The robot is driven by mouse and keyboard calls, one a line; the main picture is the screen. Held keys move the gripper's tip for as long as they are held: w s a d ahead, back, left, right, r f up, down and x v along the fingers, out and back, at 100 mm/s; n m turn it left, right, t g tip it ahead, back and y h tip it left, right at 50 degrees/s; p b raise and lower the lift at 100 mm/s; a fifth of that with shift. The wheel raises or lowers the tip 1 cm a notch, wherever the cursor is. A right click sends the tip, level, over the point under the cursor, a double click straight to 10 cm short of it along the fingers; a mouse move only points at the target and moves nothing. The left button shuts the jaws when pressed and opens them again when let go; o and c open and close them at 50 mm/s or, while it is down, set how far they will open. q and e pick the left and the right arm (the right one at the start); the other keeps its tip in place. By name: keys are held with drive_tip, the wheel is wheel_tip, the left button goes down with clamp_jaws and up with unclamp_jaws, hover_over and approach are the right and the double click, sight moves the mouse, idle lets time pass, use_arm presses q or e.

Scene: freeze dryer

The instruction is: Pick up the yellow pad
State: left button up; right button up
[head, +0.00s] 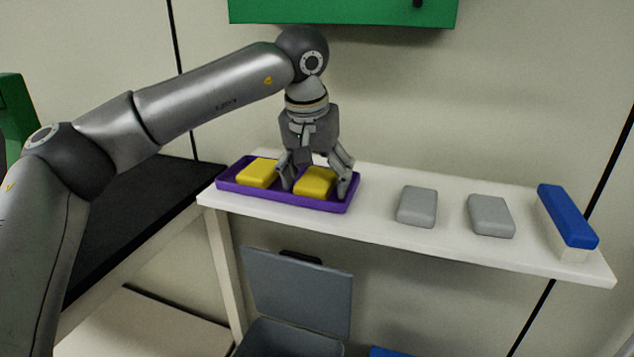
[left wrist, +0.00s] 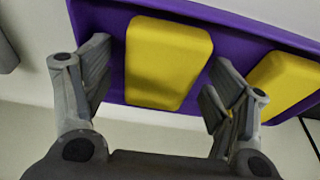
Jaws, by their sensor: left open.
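Two yellow pads lie in a shallow purple tray (head: 232,188) at the left end of the white shelf. My left gripper (head: 318,188) points down over the right-hand yellow pad (head: 316,182), with one finger on each side of it. In the left wrist view this yellow pad (left wrist: 165,62) shows between the open fingers (left wrist: 160,95), with a gap on both sides. The other yellow pad (head: 257,173) lies to the left in the tray and shows at the right edge of the left wrist view (left wrist: 288,85). My right gripper is not in view.
Two grey pads (head: 417,206) (head: 491,216) lie on the white shelf (head: 380,235) right of the tray. A blue-topped block (head: 567,216) stands at its right end. A grey open-lidded bin (head: 297,290) is below. A black surface (head: 130,215) is at left, a green box (head: 345,12) above.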

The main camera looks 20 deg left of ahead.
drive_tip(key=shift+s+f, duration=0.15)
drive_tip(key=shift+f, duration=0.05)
use_arm(q)
drive_tip(key=shift+c, duration=0.4)
drive_tip(key=c, duration=0.7)
drive_tip(key=shift+s, duration=0.1)
drive_tip(key=shift+c, duration=0.5)
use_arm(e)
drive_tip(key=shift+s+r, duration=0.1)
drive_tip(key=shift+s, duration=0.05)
